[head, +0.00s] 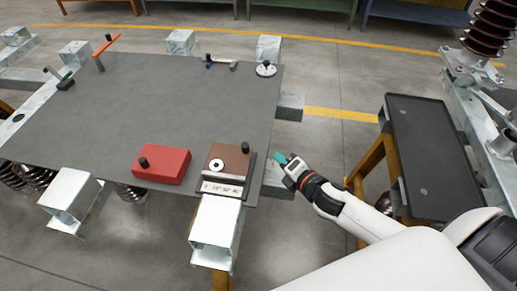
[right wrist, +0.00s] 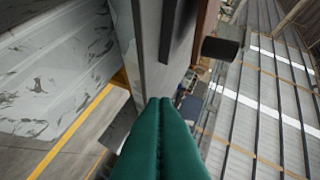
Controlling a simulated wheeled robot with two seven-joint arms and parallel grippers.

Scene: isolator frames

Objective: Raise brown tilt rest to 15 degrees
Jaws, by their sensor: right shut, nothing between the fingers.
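The brown tilt rest (head: 229,163) lies on the front right part of the grey table plate (head: 180,95). It carries a black knob and a white round disc, and a pale scale strip (head: 222,188) with marks runs along its front; the marks are too small to read. My right gripper (head: 281,158) is just off the plate's right edge, to the right of the tilt rest and apart from it. Its green fingers (right wrist: 162,135) are shut and empty in the right wrist view, where a dark knob (right wrist: 220,50) shows beyond them. My left gripper is not in view.
A red block (head: 161,166) with a black knob sits left of the tilt rest. An orange-handled lever (head: 105,45), a blue-tipped lever (head: 220,62) and a white round fitting (head: 266,69) are at the back. A dark tray (head: 425,150) stands right. The plate's middle is clear.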

